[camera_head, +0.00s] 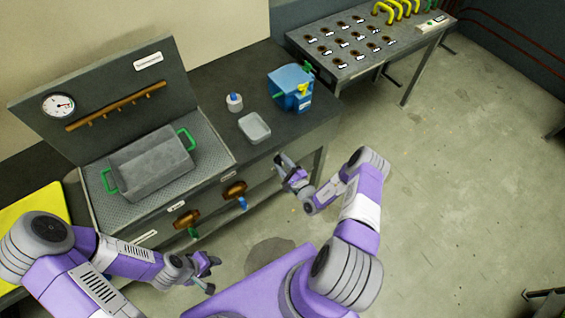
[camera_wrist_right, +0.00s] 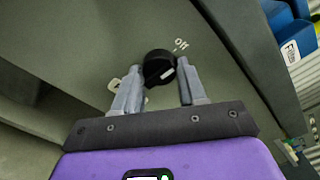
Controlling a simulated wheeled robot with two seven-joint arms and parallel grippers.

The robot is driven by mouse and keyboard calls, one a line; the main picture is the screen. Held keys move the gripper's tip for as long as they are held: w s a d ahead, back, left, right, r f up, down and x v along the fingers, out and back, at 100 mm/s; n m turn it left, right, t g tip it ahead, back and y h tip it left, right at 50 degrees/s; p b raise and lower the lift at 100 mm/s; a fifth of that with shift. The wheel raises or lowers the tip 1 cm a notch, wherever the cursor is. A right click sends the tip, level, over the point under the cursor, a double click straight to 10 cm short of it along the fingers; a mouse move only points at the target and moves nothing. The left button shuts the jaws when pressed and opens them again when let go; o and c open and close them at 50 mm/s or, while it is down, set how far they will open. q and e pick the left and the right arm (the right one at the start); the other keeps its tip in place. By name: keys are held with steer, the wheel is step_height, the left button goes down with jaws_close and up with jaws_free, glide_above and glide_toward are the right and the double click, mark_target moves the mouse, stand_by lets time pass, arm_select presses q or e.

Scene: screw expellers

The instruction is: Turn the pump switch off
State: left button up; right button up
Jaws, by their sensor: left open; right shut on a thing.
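The pump switch (camera_wrist_right: 157,67) is a round black knob with a white mark, on a dark grey panel in the right wrist view. An "On" label (camera_wrist_right: 181,45) is printed beside it. Another pale label (camera_wrist_right: 115,84) is partly hidden behind a finger. My right gripper (camera_wrist_right: 157,82) has its two fingers on either side of the knob and is shut on it. In the head view my right gripper (camera_head: 280,162) is at the front face of the bench, and the knob cannot be made out there. My left gripper (camera_head: 213,272) is open and empty, low in front of the bench.
On the bench stand a grey bin (camera_head: 150,172) with green handles, a clear tray (camera_head: 254,128), a small white jar (camera_head: 234,102) and a blue container (camera_head: 290,84). Open floor lies to the right.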

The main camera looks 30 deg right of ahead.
steer(key=shift+n, duration=0.6)
steer(key=o, duration=1)
steer(key=shift+o, duration=0.2)
steer(key=s+p, duration=0.1)
steer(key=s, duration=0.6)
steer(key=shift+s+d, duration=0.3)
steer(key=shift+d, duration=0.05)
